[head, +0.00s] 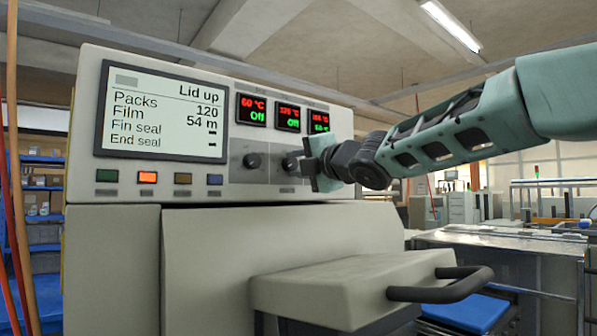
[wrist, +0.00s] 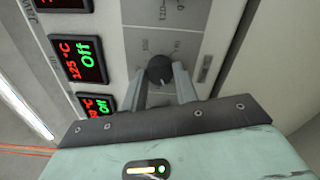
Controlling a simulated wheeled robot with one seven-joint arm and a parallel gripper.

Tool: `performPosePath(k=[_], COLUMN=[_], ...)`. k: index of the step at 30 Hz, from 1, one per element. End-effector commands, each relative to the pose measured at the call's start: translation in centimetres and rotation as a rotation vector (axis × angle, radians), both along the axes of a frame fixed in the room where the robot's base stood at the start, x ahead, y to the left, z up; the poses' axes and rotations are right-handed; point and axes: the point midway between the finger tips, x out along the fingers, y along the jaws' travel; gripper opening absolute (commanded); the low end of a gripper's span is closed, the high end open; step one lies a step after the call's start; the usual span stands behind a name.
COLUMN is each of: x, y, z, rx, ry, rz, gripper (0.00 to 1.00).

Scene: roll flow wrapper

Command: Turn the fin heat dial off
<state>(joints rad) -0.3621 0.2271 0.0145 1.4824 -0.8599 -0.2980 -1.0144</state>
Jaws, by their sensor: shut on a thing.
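My gripper (wrist: 161,82) is shut on a dark round dial (wrist: 159,66) on the grey dial panel of the machine. The dial lies level with the middle display (wrist: 78,58), which reads 125 °C and Off in green. In the head view this dial (head: 290,163) shows just left of my gripper (head: 304,164), partly covered by it. Its name label and pointer angle are too small to read.
Another dial (head: 252,160) sits to the left. The left display (head: 252,109) reads Off; the right display (head: 318,119) is hard to read. The large screen (head: 163,110) says Lid up. A handle (head: 440,287) juts out below my arm.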

Motion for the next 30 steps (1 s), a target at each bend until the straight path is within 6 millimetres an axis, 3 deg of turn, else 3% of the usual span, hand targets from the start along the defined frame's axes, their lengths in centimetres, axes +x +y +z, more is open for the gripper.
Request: performPosePath(k=[24, 25, 27, 30], x=[0.00, 0.00, 0.00, 0.00], y=[0.08, 0.08, 0.08, 0.06], z=[-0.08, -0.09, -0.08, -0.07], rx=[-0.105, -0.105, -0.104, -0.104], ry=[-0.070, -0.070, -0.069, -0.069], rz=[0.002, 0.002, 0.003, 0.002], gripper=[0.07, 0.32, 0.51, 0.51])
